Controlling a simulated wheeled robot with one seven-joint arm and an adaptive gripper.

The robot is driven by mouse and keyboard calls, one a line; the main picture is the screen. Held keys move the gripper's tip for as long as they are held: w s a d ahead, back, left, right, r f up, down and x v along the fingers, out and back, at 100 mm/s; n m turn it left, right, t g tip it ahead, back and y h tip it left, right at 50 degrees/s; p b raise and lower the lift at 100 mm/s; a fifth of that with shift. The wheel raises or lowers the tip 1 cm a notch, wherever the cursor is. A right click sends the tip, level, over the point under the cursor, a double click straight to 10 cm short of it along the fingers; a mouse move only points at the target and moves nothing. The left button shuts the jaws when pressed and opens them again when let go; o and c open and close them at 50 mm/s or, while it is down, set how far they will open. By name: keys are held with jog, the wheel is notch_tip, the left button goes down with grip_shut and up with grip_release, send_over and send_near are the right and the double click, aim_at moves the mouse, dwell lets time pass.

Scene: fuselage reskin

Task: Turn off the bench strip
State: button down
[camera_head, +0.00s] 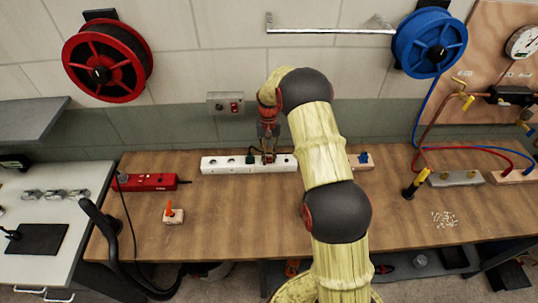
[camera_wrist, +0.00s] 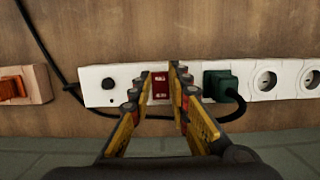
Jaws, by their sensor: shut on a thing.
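The white bench strip (camera_head: 225,165) lies along the back of the wooden bench, below the wall. My gripper (camera_head: 268,158) reaches down onto the strip from above. In the wrist view its fingertips (camera_wrist: 161,78) stand on either side of the red switch, shut on it. The fingers partly cover the switch edges, and I cannot tell which way the rocker lies.
A red power strip (camera_head: 145,182) and a small block with an orange lever (camera_head: 173,215) are on the left of the bench (camera_head: 240,220). A wall box (camera_head: 225,103) hangs behind. A black cable (camera_wrist: 60,70) runs near the strip. The bench front middle is clear.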

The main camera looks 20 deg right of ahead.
aim_at(269, 157)
jog(key=shift+w+g, duration=0.1)
jog(key=shift+g, duration=0.2)
jog(key=c, duration=1.7)
grip_release()
jog(key=v, duration=0.7)
jog(key=shift+d+r, duration=0.15)
jog(key=shift+r, duration=0.1)
